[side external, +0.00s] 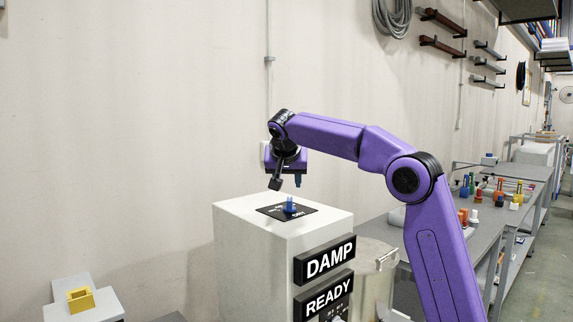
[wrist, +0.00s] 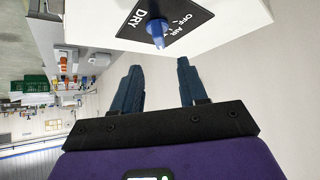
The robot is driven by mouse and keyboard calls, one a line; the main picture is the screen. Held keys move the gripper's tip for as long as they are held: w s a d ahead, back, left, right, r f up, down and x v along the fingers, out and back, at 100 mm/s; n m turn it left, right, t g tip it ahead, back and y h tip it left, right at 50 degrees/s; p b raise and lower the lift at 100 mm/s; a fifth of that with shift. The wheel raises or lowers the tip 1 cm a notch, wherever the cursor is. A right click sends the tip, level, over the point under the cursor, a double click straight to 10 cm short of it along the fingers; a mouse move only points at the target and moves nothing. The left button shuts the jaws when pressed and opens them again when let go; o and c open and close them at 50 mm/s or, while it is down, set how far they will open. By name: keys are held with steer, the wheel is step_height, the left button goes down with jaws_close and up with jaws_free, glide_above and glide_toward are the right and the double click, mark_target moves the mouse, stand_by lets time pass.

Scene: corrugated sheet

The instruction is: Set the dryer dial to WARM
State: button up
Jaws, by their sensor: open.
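The dryer (side external: 250,250) is a pale grey box with a black dial plate (side external: 270,209) on its top. A blue dial knob (side external: 290,206) stands on the plate; it also shows in the wrist view (wrist: 157,31). The plate (wrist: 187,22) reads DRY, OFF and AIR there; a WARM mark is not readable. My gripper (side external: 288,184) is above the dryer top, apart from the knob. In the wrist view its two dark blue fingers (wrist: 158,68) are spread and empty, with the knob beyond them.
Black signs reading DAMP (side external: 325,260) and READY (side external: 324,296) are on the dryer's front. A metal drum (side external: 372,265) stands close at its right. A bench (side external: 490,220) with colored bottles runs behind. A yellow piece (side external: 80,299) is at lower left.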

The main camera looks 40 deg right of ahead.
steer(key=v, duration=0.6)
steer(key=shift+s+a+r, duration=0.25)
steer(key=s+a+f+n+g+y, duration=0.2)
steer(key=s+a+f+n+y, duration=0.3)
steer(key=s+a+f+n, duration=0.8)
steer(key=s+d+f+n+g, duration=0.1)
steer(key=s+d+f+n, duration=0.2)
steer(key=s, duration=0.6)
steer(key=s+d+f+n+g+y, duration=0.1)
steer(key=s+d+f+n, duration=0.2)
steer(key=s+f, duration=0.4)
steer(key=s+d+f+n+g, duration=0.2)
steer(key=s+f, duration=0.4)
steer(key=s, duration=0.5)
steer(key=shift+d+n+y, duration=0.4)
steer(key=shift+d, duration=0.15)
